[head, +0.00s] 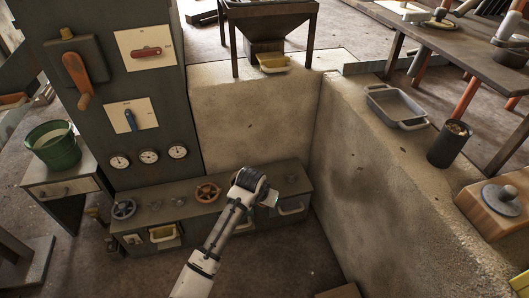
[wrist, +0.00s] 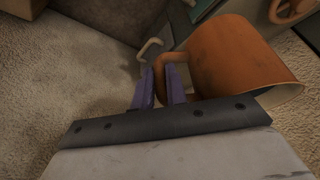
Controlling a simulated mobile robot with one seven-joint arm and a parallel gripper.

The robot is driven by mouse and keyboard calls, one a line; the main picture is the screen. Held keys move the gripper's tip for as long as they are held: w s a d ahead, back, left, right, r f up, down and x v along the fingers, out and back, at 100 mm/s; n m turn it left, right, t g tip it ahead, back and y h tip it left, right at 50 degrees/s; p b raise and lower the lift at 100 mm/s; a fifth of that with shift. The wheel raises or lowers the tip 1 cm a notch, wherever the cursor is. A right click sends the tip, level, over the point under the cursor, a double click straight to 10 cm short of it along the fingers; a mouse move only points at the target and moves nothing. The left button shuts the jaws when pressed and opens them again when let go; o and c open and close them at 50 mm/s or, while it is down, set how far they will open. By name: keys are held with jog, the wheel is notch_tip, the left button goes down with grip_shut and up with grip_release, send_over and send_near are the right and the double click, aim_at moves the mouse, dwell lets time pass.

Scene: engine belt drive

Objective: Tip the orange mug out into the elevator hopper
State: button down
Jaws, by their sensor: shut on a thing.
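The orange mug (wrist: 238,60) fills the upper right of the wrist view, its rim toward the right and its inside turned from view. My gripper (wrist: 160,82) is shut on the mug's handle, with the purple fingers on either side of it. In the head view my gripper (head: 268,197) is over the low grey bench, and the mug is hidden behind my arm. A dark hopper on legs (head: 270,20) stands on the concrete block at the top, farther back than my gripper. I cannot tell whether the mug holds anything.
A yellow tray (head: 274,64) sits below the hopper's outlet. The concrete wall (head: 375,170) on the right carries a grey tray (head: 397,104) and a dark canister (head: 449,146). A control cabinet (head: 115,90) with levers and gauges stands left. A green bucket (head: 55,148) is farther left.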

jog(key=w+r+n+y, duration=0.1)
jog(key=w+r+n, duration=0.3)
jog(key=w, duration=0.3)
jog(key=shift+w+d+n+y, duration=0.2)
jog(key=shift+w+n+y, duration=0.2)
jog(key=shift+n, duration=0.1)
